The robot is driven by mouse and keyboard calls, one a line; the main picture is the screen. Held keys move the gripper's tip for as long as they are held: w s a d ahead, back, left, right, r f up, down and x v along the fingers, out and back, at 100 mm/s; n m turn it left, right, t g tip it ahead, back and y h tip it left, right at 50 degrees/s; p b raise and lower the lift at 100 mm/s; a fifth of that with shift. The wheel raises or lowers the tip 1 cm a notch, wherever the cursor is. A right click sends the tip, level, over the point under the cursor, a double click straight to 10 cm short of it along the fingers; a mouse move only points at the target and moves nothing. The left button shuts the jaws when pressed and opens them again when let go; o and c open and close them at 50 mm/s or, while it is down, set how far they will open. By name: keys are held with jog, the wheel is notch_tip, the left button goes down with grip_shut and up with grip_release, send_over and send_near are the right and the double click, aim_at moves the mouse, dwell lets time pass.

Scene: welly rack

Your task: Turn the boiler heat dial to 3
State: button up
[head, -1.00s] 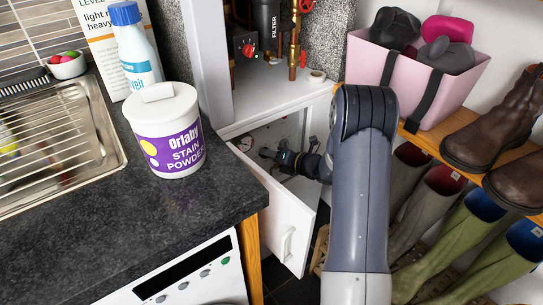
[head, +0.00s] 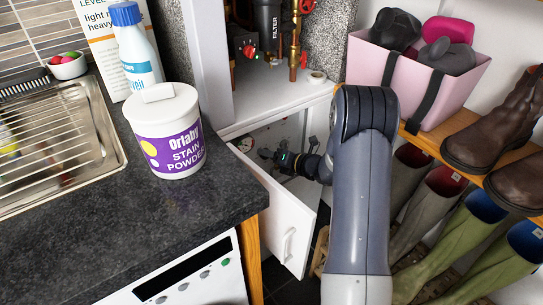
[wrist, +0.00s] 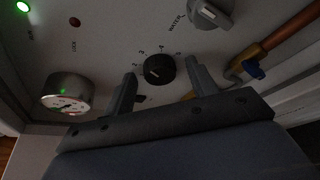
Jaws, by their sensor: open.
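The black heat dial (wrist: 159,69) sits on the pale boiler panel (wrist: 115,45), with small numbers from 2 to 5 readable around its upper side. A faint light mark shows on the dial's lower left; I cannot tell exactly which number it points to. My gripper (wrist: 161,72) is open, with one finger to the left of the dial and one to the right. Gaps show on both sides, so it does not hold the dial. In the head view my gripper (head: 268,154) is inside the low white cupboard, and the dial cannot be made out there.
A silver WATER knob (wrist: 210,14) is above right of the dial, and a round gauge (wrist: 68,94) is at left. A copper pipe (wrist: 285,36) with a blue handle (wrist: 254,69) runs at right. The white cupboard door (head: 284,225) stands open beside my arm. Stain powder (head: 168,135) stands on the counter.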

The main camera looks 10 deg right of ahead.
jog(key=shift+s, duration=0.1)
jog(key=p+v, duration=0.1)
jog(key=v, duration=0.9)
jog(key=shift+s+d, duration=0.2)
jog(key=shift+r, duration=0.15)
jog(key=x, duration=1)
jog(key=shift+w+a+b, duration=0.2)
jog(key=shift+w+b, duration=0.1)
jog(key=shift+b, duration=0.1)
